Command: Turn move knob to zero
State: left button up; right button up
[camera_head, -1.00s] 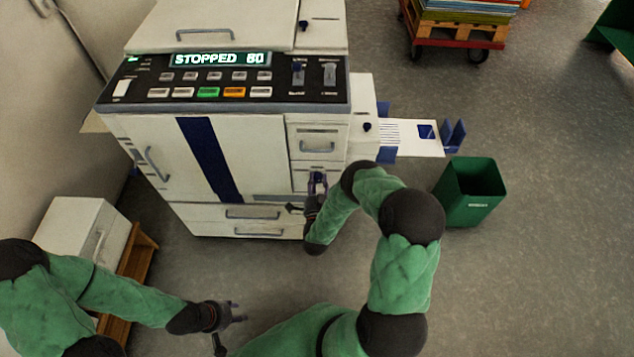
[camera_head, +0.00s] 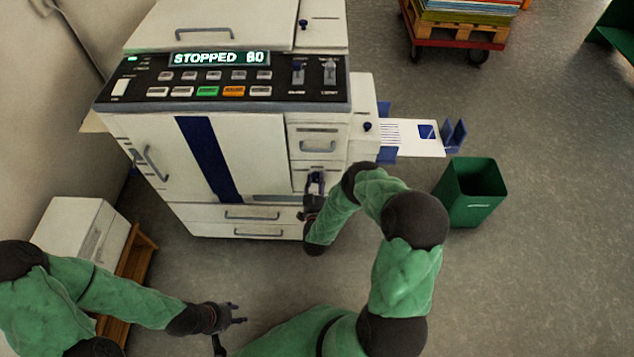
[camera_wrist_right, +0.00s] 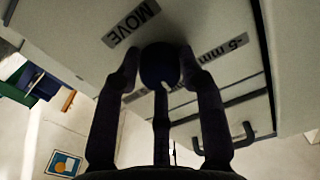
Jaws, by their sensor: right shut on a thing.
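The dark round knob (camera_wrist_right: 158,62) is on the machine's pale front panel in the right wrist view. A small white mark shows on its lower edge. A "MOVE" label (camera_wrist_right: 131,24) is beside it, and a "-5 mm" label (camera_wrist_right: 224,48) is on its other side. My right gripper (camera_wrist_right: 160,68) is shut on the knob, one finger on each side. In the head view my right gripper (camera_head: 316,183) is at the machine's lower right front and hides the knob. My left gripper (camera_head: 238,313) is open and empty above the floor.
The white machine (camera_head: 150,150) has a panel display (camera_head: 219,58) reading "STOPPED 80". A paper tray (camera_head: 405,137) juts out on its right. A green bin (camera_head: 470,195) stands right of my right arm.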

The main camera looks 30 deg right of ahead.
jog(key=shift+n, duration=0.4)
jog(key=o, duration=1.2)
jog(key=shift+c, duration=0.2)
jog(key=v, duration=1.2)
jog(key=shift+f, duration=0.1)
